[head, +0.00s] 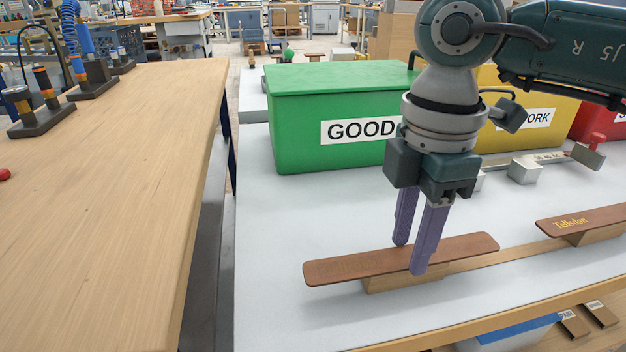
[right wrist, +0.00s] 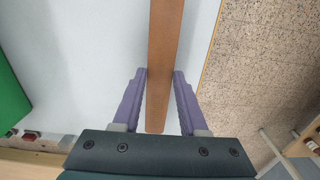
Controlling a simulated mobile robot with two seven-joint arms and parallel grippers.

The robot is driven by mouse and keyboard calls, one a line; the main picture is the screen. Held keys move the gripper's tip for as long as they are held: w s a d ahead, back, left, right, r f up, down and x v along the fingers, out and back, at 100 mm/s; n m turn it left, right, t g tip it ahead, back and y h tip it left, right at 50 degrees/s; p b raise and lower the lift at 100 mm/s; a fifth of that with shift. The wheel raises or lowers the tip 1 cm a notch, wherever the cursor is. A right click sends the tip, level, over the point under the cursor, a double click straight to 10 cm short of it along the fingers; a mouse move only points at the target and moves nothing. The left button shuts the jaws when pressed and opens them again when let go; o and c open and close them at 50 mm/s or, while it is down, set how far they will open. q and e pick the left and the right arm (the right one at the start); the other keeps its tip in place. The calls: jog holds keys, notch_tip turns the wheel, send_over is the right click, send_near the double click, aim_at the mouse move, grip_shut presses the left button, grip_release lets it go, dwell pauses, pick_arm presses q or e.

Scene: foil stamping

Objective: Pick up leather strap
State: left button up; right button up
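A brown leather strap (head: 335,270) lies flat on a low wooden block (head: 388,284) on the pale table, and it runs between my fingers in the right wrist view (right wrist: 165,45). My right gripper (head: 411,258) is open and points down, with one finger on the strap's far side and one on its near side. It also shows in the right wrist view (right wrist: 160,72). Whether either finger touches the strap is unclear. A second brown strap (head: 600,215) with gold lettering lies on another wooden block at the right. My left gripper is out of view.
A green bin (head: 295,110) marked GOOD stands behind my right gripper, with a yellow bin (head: 560,100) and a red bin (head: 592,122) to its right. The white tabletop (head: 275,220) left of the strap is clear.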

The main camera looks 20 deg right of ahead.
grip_shut()
